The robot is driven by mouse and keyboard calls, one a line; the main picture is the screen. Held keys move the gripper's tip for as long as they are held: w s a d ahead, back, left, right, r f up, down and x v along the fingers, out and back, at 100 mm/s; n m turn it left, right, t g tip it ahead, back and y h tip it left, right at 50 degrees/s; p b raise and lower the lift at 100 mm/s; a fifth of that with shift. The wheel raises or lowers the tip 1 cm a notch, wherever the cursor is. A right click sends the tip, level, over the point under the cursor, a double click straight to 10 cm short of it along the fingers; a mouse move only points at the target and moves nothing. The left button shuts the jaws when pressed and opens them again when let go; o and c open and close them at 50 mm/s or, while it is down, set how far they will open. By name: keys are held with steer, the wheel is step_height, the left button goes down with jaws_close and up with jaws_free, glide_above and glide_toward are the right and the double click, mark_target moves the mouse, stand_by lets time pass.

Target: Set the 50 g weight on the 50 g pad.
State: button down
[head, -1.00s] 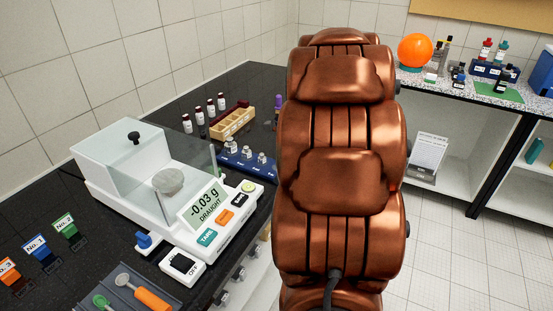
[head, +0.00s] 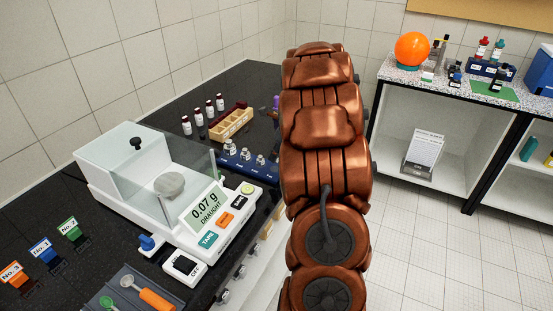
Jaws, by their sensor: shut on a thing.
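A dark blue weight strip (head: 236,166) lies on the black bench behind the balance, left of my arm. Several small silver weights (head: 244,154) stand upright on it. Its right end runs up to my arm, and its labels are too small to read, so I cannot tell which pad is the 50 g one. I cannot pick out the 50 g weight. My copper arm fills the middle of the view and my gripper is not in view.
The balance (head: 150,212) has a glass draught shield and reads 0.07 g, DRAUGHT. A dark tray (head: 128,284) with an orange-handled tool (head: 157,300) is in front. A speckled bench (head: 450,82) stands right.

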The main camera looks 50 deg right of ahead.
steer(key=shift+w+d+f, duration=0.15)
steer(key=shift+f+p, duration=0.65)
steer(key=shift+f, duration=1)
steer(key=shift+f, duration=0.15)
steer(key=c, duration=1)
jaws_free()
